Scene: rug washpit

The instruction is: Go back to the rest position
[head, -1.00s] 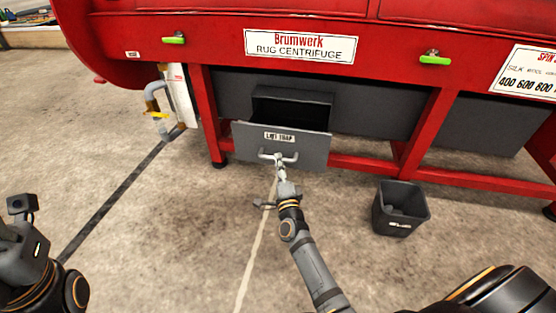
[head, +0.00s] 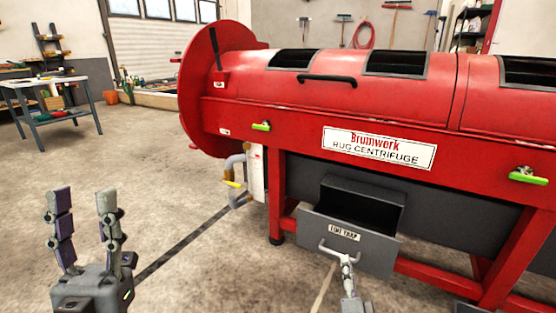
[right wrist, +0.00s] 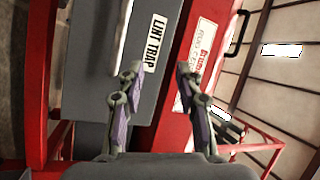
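My left gripper (head: 83,192) points upward at the lower left of the head view, its two fingers spread and empty, well away from the machine. My right gripper (head: 347,270) is at the front of the open lint trap drawer (head: 322,241), close to its handle (head: 338,253). In the right wrist view my right gripper (right wrist: 158,75) has its fingers apart with nothing gripped between them. The drawer front with its LINT TRAP label lies beyond them. I cannot tell whether a finger touches the handle.
The red rug centrifuge (head: 330,108) stands behind the drawer, on red legs. A grey pipe with a yellow lever (head: 236,180) is at its left. A workbench (head: 55,88) stands at the far left. The concrete floor between is clear.

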